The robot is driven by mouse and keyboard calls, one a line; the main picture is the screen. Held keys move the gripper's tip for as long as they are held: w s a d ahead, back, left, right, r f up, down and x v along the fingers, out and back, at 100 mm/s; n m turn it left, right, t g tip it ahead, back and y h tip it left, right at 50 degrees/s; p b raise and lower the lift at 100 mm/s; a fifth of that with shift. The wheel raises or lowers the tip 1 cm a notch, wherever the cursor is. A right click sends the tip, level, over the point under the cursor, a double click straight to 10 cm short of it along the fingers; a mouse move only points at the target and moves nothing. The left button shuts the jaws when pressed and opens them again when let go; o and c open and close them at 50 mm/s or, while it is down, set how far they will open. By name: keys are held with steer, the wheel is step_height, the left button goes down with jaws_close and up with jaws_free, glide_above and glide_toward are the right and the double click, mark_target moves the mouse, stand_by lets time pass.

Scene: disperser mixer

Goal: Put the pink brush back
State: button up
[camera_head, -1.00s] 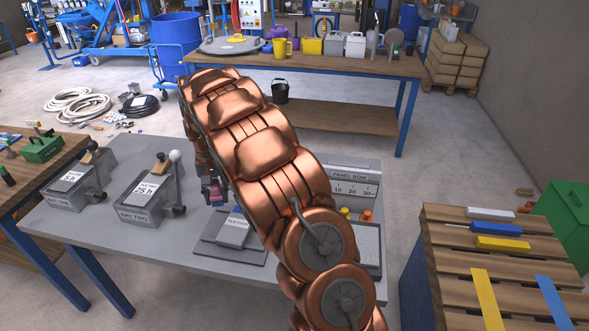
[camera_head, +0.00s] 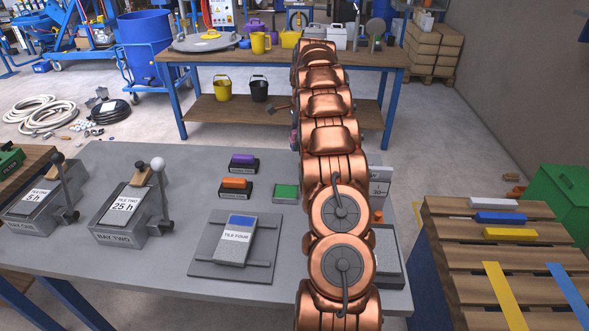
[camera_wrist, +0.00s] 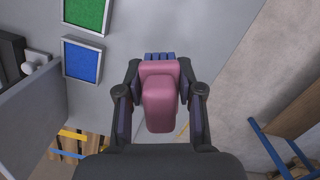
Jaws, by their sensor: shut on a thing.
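My gripper (camera_wrist: 160,72) is shut on the pink brush (camera_wrist: 160,100) in the wrist view, with one dark finger on each side of it. A blue-grey edge of the brush shows beyond its pink body. In the head view my copper arm hides nearly all of the gripper and brush. A purple brush (camera_head: 243,159) and an orange brush (camera_head: 236,183) sit on small dark labelled stands on the grey table (camera_head: 190,180). I cannot see an empty stand for the pink brush; my arm covers part of the table.
A green pad (camera_head: 286,192) lies beside the stands; the wrist view also shows a blue pad (camera_wrist: 82,61). The TILE FOUR plate (camera_head: 236,245) is at the front. Two lever stations, one being BAY TWO (camera_head: 128,215), stand left. A slatted pallet (camera_head: 500,262) is at right.

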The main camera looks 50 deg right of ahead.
mark_target(295, 172)
steer(key=shift+a+f+p, duration=0.1)
steer(key=shift+f+p, duration=0.9)
steer(key=shift+f, duration=3.75)
steer(key=shift+f, duration=0.15)
steer(key=o, duration=1.1)
steer(key=r+b, duration=0.1)
steer(key=r, duration=0.3)
steer(key=d+r, duration=0.1)
steer(key=r, duration=0.3)
steer(key=r+b, duration=0.1)
steer(key=r, duration=0.2)
steer(key=shift+s+d+r+b, duration=0.2)
steer(key=shift+s+r+b, duration=0.1)
steer(key=shift+s+r, duration=0.1)
steer(key=shift+r, duration=0.15)
